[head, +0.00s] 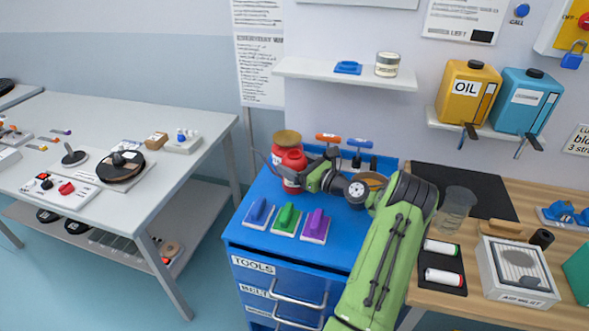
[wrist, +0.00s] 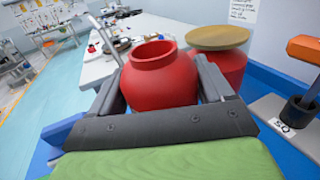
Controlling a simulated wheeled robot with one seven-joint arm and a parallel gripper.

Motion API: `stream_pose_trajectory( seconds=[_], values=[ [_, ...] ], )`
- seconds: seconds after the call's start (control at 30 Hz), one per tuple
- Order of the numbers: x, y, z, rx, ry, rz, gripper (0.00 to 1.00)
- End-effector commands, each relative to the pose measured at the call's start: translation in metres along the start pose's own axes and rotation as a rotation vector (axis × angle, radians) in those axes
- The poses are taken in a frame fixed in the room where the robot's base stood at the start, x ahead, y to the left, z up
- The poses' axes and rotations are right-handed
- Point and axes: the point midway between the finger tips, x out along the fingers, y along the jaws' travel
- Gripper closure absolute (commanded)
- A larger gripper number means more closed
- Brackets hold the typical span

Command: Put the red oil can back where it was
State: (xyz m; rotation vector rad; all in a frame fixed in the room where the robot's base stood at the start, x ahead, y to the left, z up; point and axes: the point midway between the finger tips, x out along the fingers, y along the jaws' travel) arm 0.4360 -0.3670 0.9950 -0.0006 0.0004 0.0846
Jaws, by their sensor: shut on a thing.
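The red oil can (head: 292,169), a rounded red vessel with a short neck, is between the jaws of my gripper (head: 303,176) over the back left of the blue tool cabinet's top. In the wrist view the can (wrist: 160,82) sits between both fingers of my gripper (wrist: 162,88), upright with its round mouth up. The gripper is shut on it. Its lower part is hidden by the gripper in the wrist view. I cannot tell whether its base touches the cabinet top. A second red container (wrist: 222,62) with a flat tan lid stands close behind it.
Orange-handled (head: 328,138) and blue-handled (head: 360,143) tools stand behind my wrist. A white table (head: 175,165) is left; a wooden bench (head: 420,294) is right. Wall shelves (head: 340,74) hang above.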

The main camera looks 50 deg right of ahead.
Motion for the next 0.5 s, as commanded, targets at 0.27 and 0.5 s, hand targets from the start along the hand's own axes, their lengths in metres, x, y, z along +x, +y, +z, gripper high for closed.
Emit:
stream_pose_trajectory(
  seconds=[0.27, 0.5],
  values=[
    [0.0003, 0.0002, -0.0046, -0.001, -0.003, 0.001, 0.66],
    [0.0001, 0.0002, -0.0071, 0.000, 0.000, 0.000, 0.00]
  ],
)
